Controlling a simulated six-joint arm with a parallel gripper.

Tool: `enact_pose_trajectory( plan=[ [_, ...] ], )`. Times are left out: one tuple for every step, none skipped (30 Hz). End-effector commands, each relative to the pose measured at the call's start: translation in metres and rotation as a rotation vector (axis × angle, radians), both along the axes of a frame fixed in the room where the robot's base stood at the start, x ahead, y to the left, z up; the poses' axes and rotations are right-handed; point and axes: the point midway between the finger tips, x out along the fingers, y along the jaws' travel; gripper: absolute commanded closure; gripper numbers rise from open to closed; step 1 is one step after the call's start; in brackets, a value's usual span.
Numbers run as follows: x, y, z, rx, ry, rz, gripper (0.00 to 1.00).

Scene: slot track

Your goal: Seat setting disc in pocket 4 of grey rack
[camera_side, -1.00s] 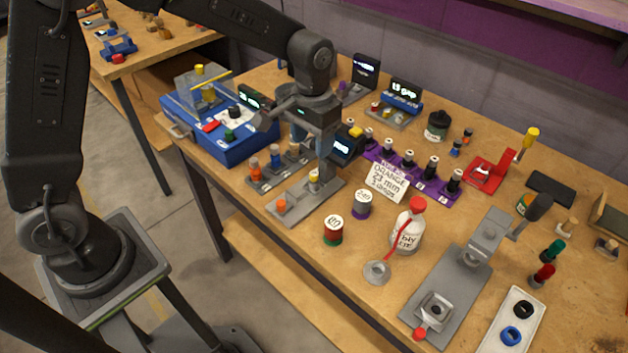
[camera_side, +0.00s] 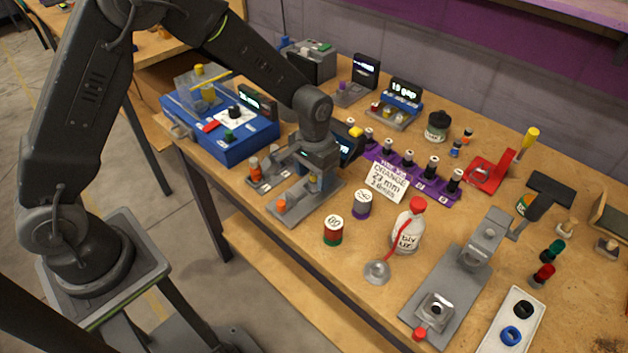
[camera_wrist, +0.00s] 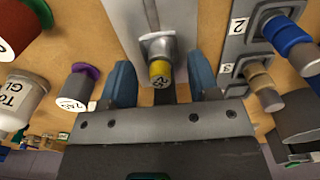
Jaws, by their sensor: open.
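A yellow-topped piece (camera_wrist: 160,72), possibly the setting disc, sits in a holder on a light grey plate (camera_wrist: 125,20). In the side view the plate (camera_side: 300,203) also bears an orange piece (camera_side: 281,206). My gripper (camera_wrist: 161,84) is open, its two blue fingers on either side of the yellow top, with gaps visible. In the side view my gripper (camera_side: 318,176) is low over the plate and mostly hides the piece. The grey rack (camera_wrist: 236,52) is at the right of the wrist view, with a blue piece at 2 and a tan piece at 3. Pocket 4 cannot be made out.
Red-green (camera_side: 332,230) and purple-based (camera_side: 362,204) cylinders stand right of the plate, near a white bottle (camera_side: 407,236). A purple rack (camera_side: 425,184) and sign (camera_side: 387,182) are behind. A blue instrument box (camera_side: 235,147) is at the left.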

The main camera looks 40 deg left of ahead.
Motion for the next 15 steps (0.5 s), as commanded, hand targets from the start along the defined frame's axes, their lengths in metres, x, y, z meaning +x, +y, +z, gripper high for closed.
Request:
enact_pose_trajectory(
  plan=[
    [-0.0001, 0.0000, 0.0002, 0.000, 0.000, 0.000, 0.44],
    [-0.0001, 0.0000, 0.0002, 0.000, 0.000, 0.000, 0.44],
    [-0.0001, 0.0000, 0.0003, 0.000, 0.000, 0.000, 0.47],
    [-0.0001, 0.0000, 0.0003, 0.000, 0.000, 0.000, 0.50],
    [-0.0001, 0.0000, 0.0004, 0.000, 0.000, 0.000, 0.53],
    [-0.0001, 0.0000, 0.0004, 0.000, 0.000, 0.000, 0.57],
    [-0.0001, 0.0000, 0.0004, 0.000, 0.000, 0.000, 0.60],
    [-0.0001, 0.0000, 0.0005, 0.000, 0.000, 0.000, 0.63],
    [-0.0001, 0.0000, 0.0005, 0.000, 0.000, 0.000, 0.67],
    [-0.0001, 0.0000, 0.0005, 0.000, 0.000, 0.000, 0.69],
    [-0.0001, 0.0000, 0.0005, 0.000, 0.000, 0.000, 0.72],
    [-0.0001, 0.0000, 0.0006, 0.000, 0.000, 0.000, 0.76],
    [0.0000, 0.0000, 0.0006, 0.000, 0.000, 0.000, 0.79],
    [-0.0001, 0.0000, 0.0006, 0.000, 0.000, 0.000, 0.82],
    [0.0000, 0.0000, 0.0006, 0.000, 0.000, 0.000, 0.86]
  ],
)
